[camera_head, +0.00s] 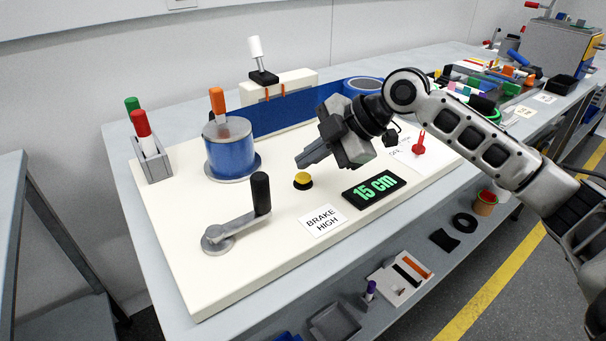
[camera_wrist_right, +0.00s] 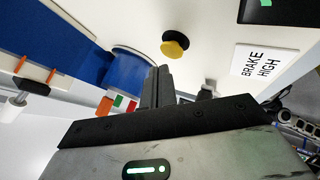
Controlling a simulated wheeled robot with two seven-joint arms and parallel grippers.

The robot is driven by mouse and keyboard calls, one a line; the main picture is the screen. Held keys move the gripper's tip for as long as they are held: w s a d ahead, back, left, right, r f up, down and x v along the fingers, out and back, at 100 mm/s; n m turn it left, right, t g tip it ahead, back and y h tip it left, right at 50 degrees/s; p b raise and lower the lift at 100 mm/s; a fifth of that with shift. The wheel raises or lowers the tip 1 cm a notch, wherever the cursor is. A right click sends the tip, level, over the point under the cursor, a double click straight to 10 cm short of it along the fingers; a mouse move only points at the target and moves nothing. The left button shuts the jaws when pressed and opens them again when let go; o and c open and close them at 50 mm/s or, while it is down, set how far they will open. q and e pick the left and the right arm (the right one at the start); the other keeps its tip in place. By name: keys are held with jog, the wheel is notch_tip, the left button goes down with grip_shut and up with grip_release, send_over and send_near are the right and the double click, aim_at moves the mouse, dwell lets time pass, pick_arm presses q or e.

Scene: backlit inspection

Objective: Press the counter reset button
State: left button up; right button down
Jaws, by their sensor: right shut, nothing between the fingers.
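A yellow push button (camera_head: 303,180) on a black base sits on the cream board (camera_head: 190,283). It also shows in the right wrist view (camera_wrist_right: 176,48), just beyond the fingertips. My left gripper is not in view.
A crank with a black handle (camera_head: 260,194) stands left of the button. A blue spool (camera_head: 231,149) with an orange-topped post is behind it. A "BRAKE HIGH" label (camera_head: 322,220) lies in front. A red lever (camera_head: 419,142) stands at the right.

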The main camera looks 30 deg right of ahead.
aim_at(310, 176)
jog(key=shift+f, duration=0.15)
dwell(0.5)
jog(key=shift+f, duration=0.3)
jog(key=shift+f, duration=0.4)
dwell(0.8)
jog(key=shift+r+p, duration=0.8)
jog(key=shift+p, duration=0.15)
jog(key=shift+r, duration=0.1)
notch_tip(310, 176, up, 5)
jog(key=p, duration=0.5)
